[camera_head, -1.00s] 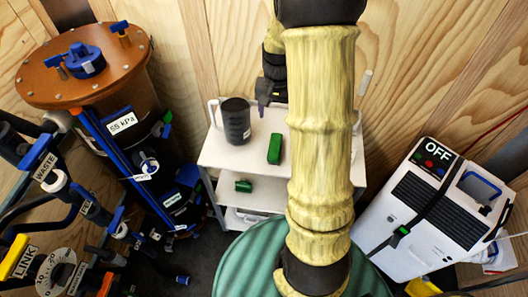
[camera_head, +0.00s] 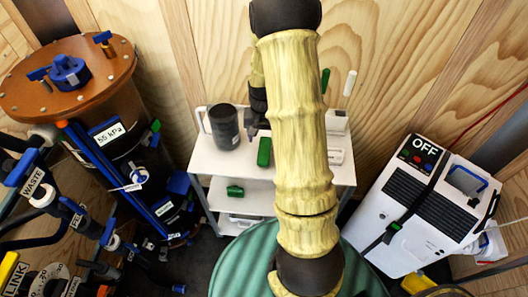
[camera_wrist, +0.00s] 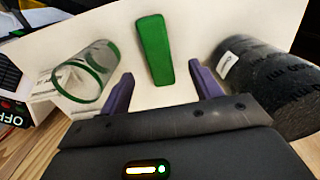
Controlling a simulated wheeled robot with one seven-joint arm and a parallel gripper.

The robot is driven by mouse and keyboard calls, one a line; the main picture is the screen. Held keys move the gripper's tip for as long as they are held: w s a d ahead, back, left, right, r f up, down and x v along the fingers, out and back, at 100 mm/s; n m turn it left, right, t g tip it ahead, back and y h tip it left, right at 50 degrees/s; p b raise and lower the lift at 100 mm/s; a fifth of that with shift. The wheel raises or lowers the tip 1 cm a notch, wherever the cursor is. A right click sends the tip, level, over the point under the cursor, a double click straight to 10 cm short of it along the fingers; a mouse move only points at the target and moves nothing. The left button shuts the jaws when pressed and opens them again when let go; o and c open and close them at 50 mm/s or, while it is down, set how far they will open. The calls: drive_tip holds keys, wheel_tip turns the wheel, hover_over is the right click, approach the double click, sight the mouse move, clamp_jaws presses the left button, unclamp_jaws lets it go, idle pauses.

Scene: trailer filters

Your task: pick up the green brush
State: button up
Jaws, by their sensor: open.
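A green oblong block (camera_head: 264,152), which I take to be the green brush, lies on the white cart's top. Its bristles cannot be made out. In the wrist view the green brush (camera_wrist: 154,50) lies ahead of my fingertips, roughly between their lines, and apart from them. My gripper (camera_wrist: 163,88) is open and empty, with purple fingers. In the head view my gripper (camera_head: 252,133) is by the brush's upper left end. A thin green upright handle (camera_head: 325,80) stands farther back, partly hidden by my arm; what it belongs to is unclear.
A dark cylinder (camera_head: 224,127) stands left of the brush, close to my finger in the wrist view (camera_wrist: 270,85). A clear cylinder with green rims (camera_wrist: 88,72) is on the other side. A wooden wall is behind.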

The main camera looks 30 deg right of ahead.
sight(264, 149)
drive_tip(key=shift+f, duration=1.4)
drive_tip(key=shift+f, duration=0.1)
drive_tip(key=shift+d+f+p, duration=0.2)
drive_tip(key=shift+f+p, duration=0.3)
drive_tip(key=shift+f, duration=2)
drive_tip(key=c, duration=1.2)
drive_tip(key=shift+o, duration=0.2)
drive_tip(key=shift+r, duration=0.15)
wheel_tip(264, 149, up, 10)
drive_tip(key=shift+f+b, duration=0.1)
drive_tip(key=shift+b, duration=0.3)
